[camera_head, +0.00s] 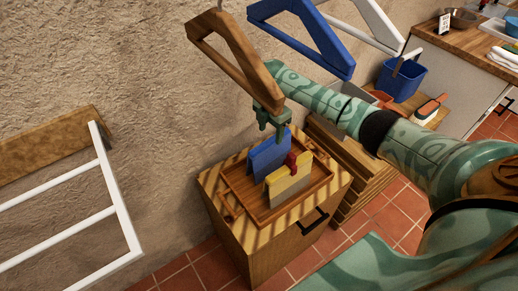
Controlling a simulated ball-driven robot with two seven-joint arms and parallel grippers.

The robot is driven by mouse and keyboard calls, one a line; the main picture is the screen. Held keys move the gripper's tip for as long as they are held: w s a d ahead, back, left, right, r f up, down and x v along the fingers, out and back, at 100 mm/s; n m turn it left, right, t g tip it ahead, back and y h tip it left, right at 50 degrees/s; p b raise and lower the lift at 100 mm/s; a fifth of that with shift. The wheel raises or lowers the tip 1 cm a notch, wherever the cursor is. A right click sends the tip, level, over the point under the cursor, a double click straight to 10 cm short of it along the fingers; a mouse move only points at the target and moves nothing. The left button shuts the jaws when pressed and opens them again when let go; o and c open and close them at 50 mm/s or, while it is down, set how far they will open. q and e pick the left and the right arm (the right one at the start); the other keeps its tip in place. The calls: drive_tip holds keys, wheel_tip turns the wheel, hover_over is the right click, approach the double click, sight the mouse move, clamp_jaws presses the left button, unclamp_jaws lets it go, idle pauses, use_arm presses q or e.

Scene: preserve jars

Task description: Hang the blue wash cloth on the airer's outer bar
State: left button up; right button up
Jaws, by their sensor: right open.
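The blue wash cloth (268,158) stands upright in a wooden tray (233,180) on a small wooden cabinet. My right gripper (279,134) is open and points down just above the cloth's top edge, towards its right end. I cannot tell whether its fingers touch the cloth or straddle it. The airer (120,205) is at the left, with white bars running out from a wooden wall board (50,147). Its outer bar (108,272) runs along the lower left. The bars in view are bare. My left gripper is not in view.
A yellow and grey piece (288,187) with a red part stands close in front of the blue cloth. Wooden (235,50), blue (305,32) and white brackets jut from the wall above. A blue bucket (402,80) stands at the right. Between airer and cabinet is open room.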

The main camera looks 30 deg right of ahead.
sight(270, 140)
wheel_tip(270, 140, down, 7)
drive_tip(key=b, duration=0.3)
drive_tip(key=shift+r+b, duration=0.2)
drive_tip(key=shift+b, duration=0.2)
drive_tip(key=shift+f, duration=0.4)
drive_tip(key=shift+r, duration=0.2)
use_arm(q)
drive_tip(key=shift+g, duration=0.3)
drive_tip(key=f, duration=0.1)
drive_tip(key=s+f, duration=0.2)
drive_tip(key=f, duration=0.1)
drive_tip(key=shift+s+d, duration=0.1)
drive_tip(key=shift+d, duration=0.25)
use_arm(e)
drive_tip(key=c, duration=1.1)
